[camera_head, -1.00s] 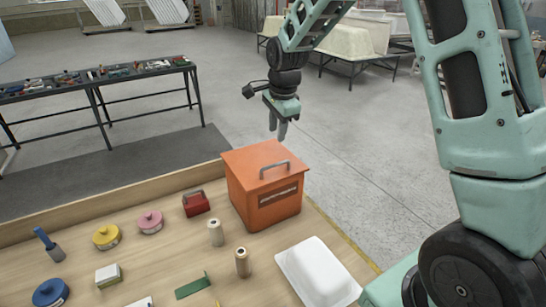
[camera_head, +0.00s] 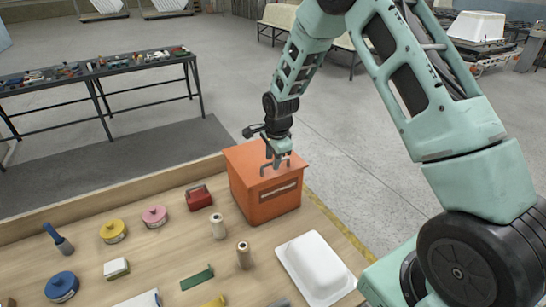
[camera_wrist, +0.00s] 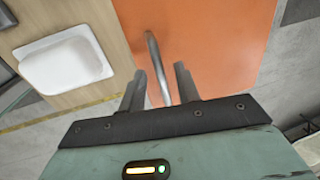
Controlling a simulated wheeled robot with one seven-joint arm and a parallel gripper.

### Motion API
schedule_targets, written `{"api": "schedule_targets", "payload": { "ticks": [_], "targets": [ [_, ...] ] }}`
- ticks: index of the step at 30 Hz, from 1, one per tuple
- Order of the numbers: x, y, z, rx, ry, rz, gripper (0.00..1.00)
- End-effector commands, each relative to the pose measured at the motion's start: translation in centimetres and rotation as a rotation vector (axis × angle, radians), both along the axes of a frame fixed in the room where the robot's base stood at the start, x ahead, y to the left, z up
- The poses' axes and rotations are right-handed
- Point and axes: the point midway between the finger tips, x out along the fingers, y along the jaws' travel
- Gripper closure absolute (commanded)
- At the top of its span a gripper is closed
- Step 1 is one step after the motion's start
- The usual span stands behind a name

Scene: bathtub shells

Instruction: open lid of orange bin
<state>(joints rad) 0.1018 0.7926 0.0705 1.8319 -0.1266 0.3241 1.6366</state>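The orange bin (camera_head: 264,197) stands at the back right of the wooden table, with its flat lid (camera_head: 245,156) closed. The lid has a grey bar handle (camera_head: 283,161). My gripper (camera_head: 274,165) points down at the lid beside the handle. In the wrist view, my gripper (camera_wrist: 159,85) is open, and the metal handle (camera_wrist: 158,65) runs between its two fingers over the orange lid (camera_wrist: 200,35). The fingers look apart from the handle on both sides. How deep they reach around it is hard to tell.
A white tub-shaped piece (camera_head: 316,266) lies in front of the bin. A red box (camera_head: 199,198), two spools (camera_head: 218,226), a pink tin (camera_head: 154,215) and a yellow tin (camera_head: 113,231) stand to the left. A raised wooden edge (camera_head: 110,199) borders the table's back.

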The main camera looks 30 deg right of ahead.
Motion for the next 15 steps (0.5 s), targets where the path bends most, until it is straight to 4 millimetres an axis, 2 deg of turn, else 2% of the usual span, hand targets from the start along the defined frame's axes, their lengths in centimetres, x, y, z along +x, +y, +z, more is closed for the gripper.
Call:
{"api": "schedule_targets", "payload": {
  "ticks": [3,6,15],
  "targets": [
    [0.0,0.0,0.01,0.0,0.0,0.0,0.7],
    [0.0,0.01,0.02,0.0,0.0,0.0,0.98],
    [0.08,0.02,0.29,0.0,-0.001,0.0,1.0]
  ]
}}
